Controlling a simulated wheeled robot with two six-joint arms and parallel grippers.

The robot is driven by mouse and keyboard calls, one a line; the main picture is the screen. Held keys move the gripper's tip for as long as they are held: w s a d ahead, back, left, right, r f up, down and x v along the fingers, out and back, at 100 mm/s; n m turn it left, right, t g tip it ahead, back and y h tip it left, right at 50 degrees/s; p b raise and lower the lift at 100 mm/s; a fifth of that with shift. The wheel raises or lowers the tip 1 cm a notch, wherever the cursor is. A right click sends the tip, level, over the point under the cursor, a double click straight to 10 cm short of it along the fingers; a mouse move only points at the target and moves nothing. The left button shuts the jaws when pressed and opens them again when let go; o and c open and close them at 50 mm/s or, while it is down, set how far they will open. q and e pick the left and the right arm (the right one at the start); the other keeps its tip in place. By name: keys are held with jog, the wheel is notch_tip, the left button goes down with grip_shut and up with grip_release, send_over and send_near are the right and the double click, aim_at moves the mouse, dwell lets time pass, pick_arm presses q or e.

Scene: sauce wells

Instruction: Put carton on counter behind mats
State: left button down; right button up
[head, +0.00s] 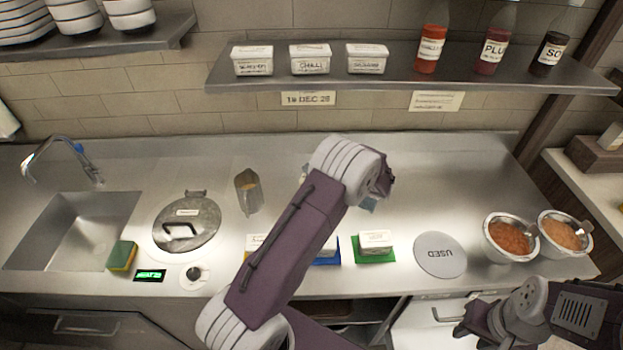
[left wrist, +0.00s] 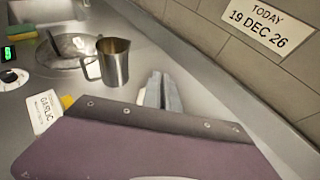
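A white carton (head: 375,240) sits on the green mat (head: 376,258), and another pale carton (head: 330,245) is on the blue mat (head: 327,259), partly hidden by my left arm. A carton labelled GARLIC (left wrist: 43,112) shows in the left wrist view beside a bit of yellow (left wrist: 67,101). My left gripper (head: 378,190) is over the counter behind the mats, mostly hidden by its wrist. A small pale blue-grey piece (head: 368,205) shows below it; I cannot tell whether it is held. My right gripper (head: 470,318) is low at the front right, its opening unclear.
A metal jug (head: 248,191) stands at the back left, near a round lidded well (head: 187,224) and sink (head: 75,235). A USED disc (head: 440,254) and two food bowls (head: 510,237) are right. The shelf (head: 400,80) overhangs the back. Counter behind the disc is clear.

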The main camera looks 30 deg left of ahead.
pick_arm(q)
jog(key=shift+f, duration=2)
jog(key=c, duration=1.6)
grip_release()
jog(key=shift+s, duration=0.1)
jog(key=shift+c, duration=0.2)
